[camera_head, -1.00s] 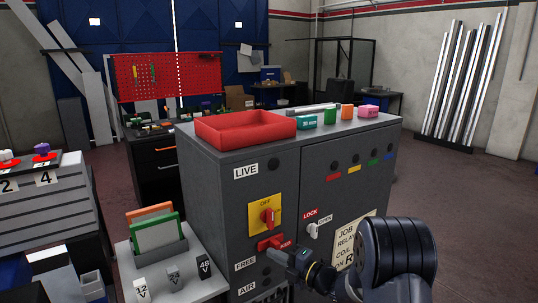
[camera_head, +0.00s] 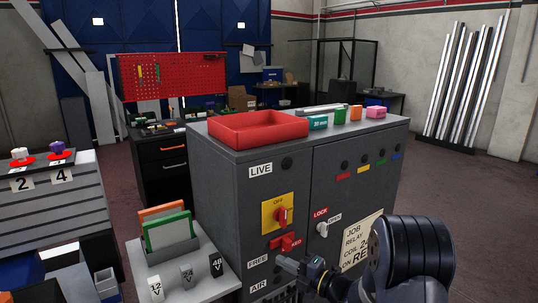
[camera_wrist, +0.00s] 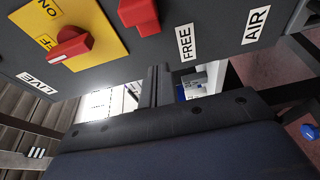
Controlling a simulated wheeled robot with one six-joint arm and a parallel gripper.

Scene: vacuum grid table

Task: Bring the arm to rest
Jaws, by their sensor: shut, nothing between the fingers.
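My gripper (camera_head: 284,262) is shut and empty, in front of the lower part of the grey cabinet (camera_head: 225,185). In the head view it points left, just below the red lever (camera_head: 286,243). The yellow switch plate (camera_head: 277,213) with its red knob is above that. In the wrist view my shut fingers (camera_wrist: 160,85) show in the middle, and the red lever (camera_wrist: 138,14) and the red knob (camera_wrist: 70,46) lie beyond them at the top. The fingers appear apart from the lever, though the exact gap is hard to tell.
A red tray (camera_head: 258,130) and several small coloured boxes stand on the cabinet top. A side shelf (camera_head: 185,272) with upright cards and voltage-marked blocks is at lower left. Open floor (camera_head: 470,200) lies to the right.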

